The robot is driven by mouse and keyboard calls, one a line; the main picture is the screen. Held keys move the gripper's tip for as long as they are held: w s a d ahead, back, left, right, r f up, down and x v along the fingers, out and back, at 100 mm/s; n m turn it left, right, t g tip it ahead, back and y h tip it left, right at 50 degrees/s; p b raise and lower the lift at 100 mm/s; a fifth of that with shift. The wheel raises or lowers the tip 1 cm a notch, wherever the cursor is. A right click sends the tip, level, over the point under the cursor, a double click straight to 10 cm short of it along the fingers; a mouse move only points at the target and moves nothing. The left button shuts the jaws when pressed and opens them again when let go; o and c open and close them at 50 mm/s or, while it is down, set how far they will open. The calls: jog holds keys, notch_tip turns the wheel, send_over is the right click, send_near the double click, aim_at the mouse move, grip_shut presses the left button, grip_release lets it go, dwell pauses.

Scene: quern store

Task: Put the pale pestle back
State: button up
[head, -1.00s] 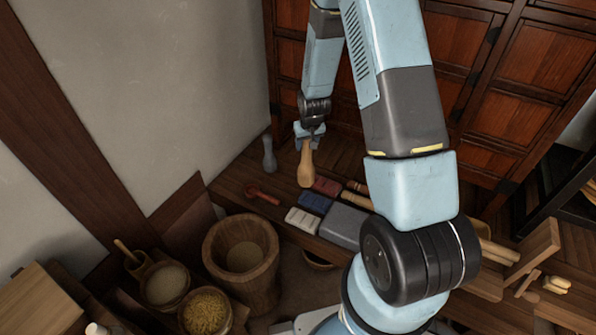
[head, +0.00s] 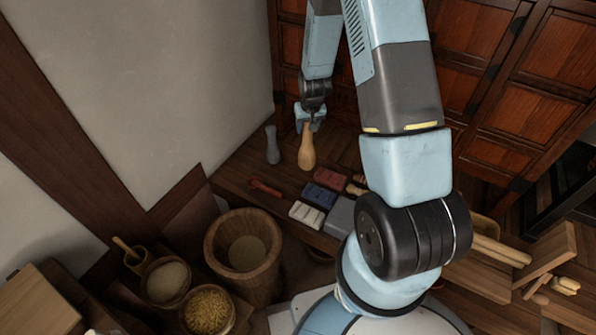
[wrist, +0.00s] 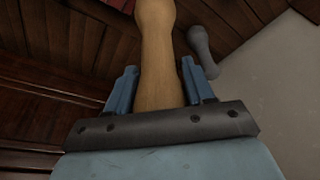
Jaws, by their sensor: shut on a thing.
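The pale pestle (head: 307,150), light tan wood with a wide rounded lower end, hangs upright from my gripper (head: 306,117). It also fills the middle of the wrist view (wrist: 157,55), between the two blue fingers of my gripper (wrist: 160,85), which are shut on it. Its lower end appears above the back of the dark wooden bench (head: 232,178); I cannot tell how large the gap is. A grey pestle-like piece (head: 271,146) stands on the bench just left of it and shows in the wrist view (wrist: 203,45).
A red-brown tool (head: 265,187), a white block (head: 306,214), a blue block (head: 319,195) and a red block (head: 331,178) lie in front on the bench. A wooden mortar (head: 266,283) stands left of my base. Panelled cabinets (head: 500,105) rise behind; a pale wall is left.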

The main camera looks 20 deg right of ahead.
jog(key=s+d+m, duration=0.2)
jog(key=s, duration=0.3)
jog(key=w+a+f, duration=0.2)
jog(key=w+f, duration=1)
jog(key=w, duration=0.1)
jog(key=shift+w, duration=0.3)
jog(key=shift+f, duration=0.1)
jog(key=o, duration=1.3)
